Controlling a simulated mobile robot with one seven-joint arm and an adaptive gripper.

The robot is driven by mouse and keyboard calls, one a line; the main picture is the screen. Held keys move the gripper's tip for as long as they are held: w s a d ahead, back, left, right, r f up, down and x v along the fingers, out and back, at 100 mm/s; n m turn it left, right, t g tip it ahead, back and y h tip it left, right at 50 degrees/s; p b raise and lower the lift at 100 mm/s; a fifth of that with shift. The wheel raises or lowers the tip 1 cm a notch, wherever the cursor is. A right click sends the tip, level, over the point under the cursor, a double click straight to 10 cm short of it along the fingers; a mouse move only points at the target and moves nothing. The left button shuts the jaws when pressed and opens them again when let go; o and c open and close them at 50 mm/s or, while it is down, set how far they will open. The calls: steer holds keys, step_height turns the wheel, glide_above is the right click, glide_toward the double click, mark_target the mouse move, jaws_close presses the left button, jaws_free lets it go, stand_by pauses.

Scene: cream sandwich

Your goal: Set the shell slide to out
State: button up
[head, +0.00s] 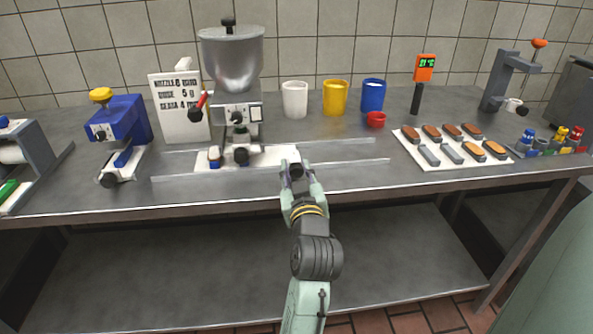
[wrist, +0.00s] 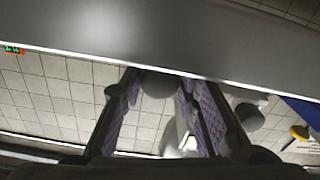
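The shell slide (head: 270,154) is a white plate lying between two rails under the hopper machine (head: 232,70). A dark round knob (head: 297,171) is at its right end. My gripper (head: 298,168) reaches over the table edge, with one finger on each side of this knob. In the wrist view, a grey rounded knob (wrist: 158,84) sits between the purple finger pads of my gripper (wrist: 158,90). The fingers are apart, but I cannot tell whether both press on the knob. A small blue and brown piece (head: 215,157) is on the slide's left part.
The rails (head: 345,163) run clear to the right of my gripper. White (head: 295,99), yellow (head: 335,97) and blue (head: 373,95) cups stand behind. A tray (head: 412,137) of filled shells is at right, a blue press (head: 122,125) at left.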

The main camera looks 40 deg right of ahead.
mark_target(390, 175)
jaws_close()
stand_by(0.3)
steer(key=shift+d, duration=0.15)
steer(key=s+d, duration=0.3)
steer(key=d, duration=0.3)
steer(key=s+d+b, duration=0.1)
steer(key=s+d, duration=0.3)
steer(key=d, duration=0.2)
steer(key=s+d+b, duration=0.1)
steer(key=s+d, duration=0.3)
steer(key=d, duration=0.2)
steer(key=shift+s+d+r, duration=0.1)
steer(key=shift+s+d, duration=0.15)
steer(key=shift+d, duration=0.1)
steer(key=o, duration=0.5)
jaws_free()
steer(key=shift+s+d, duration=0.1)
steer(key=shift+s, duration=0.1)
steer(key=v, duration=1.1)
steer(key=shift+s+a, duration=0.3)
steer(key=shift+a, duration=0.05)
